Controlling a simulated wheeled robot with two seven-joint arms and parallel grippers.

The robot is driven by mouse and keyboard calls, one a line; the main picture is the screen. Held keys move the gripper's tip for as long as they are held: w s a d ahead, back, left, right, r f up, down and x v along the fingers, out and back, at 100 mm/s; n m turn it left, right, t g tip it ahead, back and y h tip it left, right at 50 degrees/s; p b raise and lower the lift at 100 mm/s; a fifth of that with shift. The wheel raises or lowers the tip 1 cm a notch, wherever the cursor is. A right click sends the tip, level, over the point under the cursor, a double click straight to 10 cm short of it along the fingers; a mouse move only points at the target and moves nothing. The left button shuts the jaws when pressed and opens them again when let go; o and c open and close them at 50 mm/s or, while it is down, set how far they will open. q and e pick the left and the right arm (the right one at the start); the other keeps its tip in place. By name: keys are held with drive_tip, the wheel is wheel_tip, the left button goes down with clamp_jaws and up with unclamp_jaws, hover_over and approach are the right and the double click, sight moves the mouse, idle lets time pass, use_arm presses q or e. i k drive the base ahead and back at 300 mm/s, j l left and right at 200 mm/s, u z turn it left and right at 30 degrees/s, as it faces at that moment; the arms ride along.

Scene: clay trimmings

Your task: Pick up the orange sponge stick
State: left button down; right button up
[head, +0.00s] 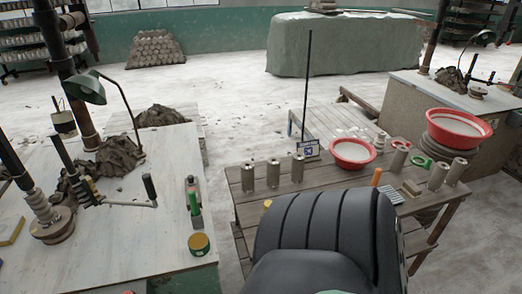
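The orange sponge stick (376,177) stands out as a small orange upright piece on the wooden slatted bench (330,178), right of centre in the head view. Small greyish blocks (412,188) lie just right of the stick. Neither of my grippers can be made out in this view, and nothing is seen touching the stick.
Several grey cylinders (273,173) stand along the bench, with a red bowl (352,153) behind the stick. The left white table (120,225) carries clay (118,157), a green lamp (86,88) and tools. Floor shows between the tables.

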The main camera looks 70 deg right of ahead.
sight(377, 172)
drive_tip(key=z, duration=3.1)
